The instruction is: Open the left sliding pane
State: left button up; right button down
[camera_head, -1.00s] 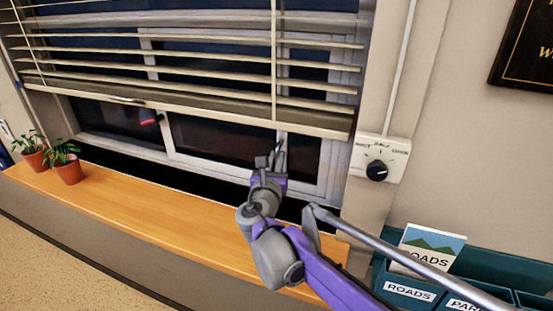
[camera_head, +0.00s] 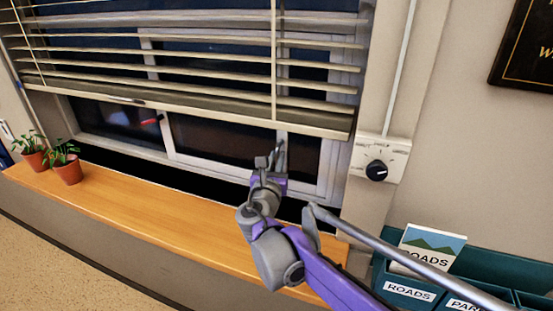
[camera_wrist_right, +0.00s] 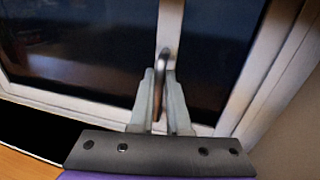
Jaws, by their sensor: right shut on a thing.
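The window behind the blind has white-framed dark panes. The pane (camera_head: 220,138) left of my right gripper (camera_head: 270,161) ends at a white upright stile; it also shows in the right wrist view (camera_wrist_right: 80,62). A curved metal handle (camera_wrist_right: 160,80) stands on this stile. My right gripper is shut on the handle, with one finger on each side of it. The blind hides the upper part of the panes. My left gripper is not in view.
The lowered blind (camera_head: 215,115) hangs just above my right gripper. An orange sill (camera_head: 150,210) runs below, with two potted plants (camera_head: 68,170) at its left end. A dial box (camera_head: 380,158) is on the wall at right, above a teal leaflet rack (camera_head: 480,265).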

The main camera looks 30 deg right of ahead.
dwell(0.4)
jog(key=w+a, duration=0.6)
jog(key=w, duration=0.1)
jog(key=w+a+p, duration=0.1)
jog(key=w+a, duration=0.2)
jog(key=shift+w+r, duration=0.1)
jog(key=shift+w, duration=0.15)
jog(key=p, duration=0.3)
send_near(193, 130)
jog(key=x, duration=0.4)
jog(key=shift+w+d, duration=0.1)
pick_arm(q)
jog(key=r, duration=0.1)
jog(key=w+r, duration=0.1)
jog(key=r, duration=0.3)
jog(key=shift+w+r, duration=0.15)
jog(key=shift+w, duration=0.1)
pick_arm(e)
jog(key=c, duration=0.9)
grip_release()
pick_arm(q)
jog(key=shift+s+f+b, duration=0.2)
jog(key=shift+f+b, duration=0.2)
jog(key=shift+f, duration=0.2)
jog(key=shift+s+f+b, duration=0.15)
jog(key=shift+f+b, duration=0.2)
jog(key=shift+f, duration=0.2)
pick_arm(e)
jog(key=v, duration=1.1)
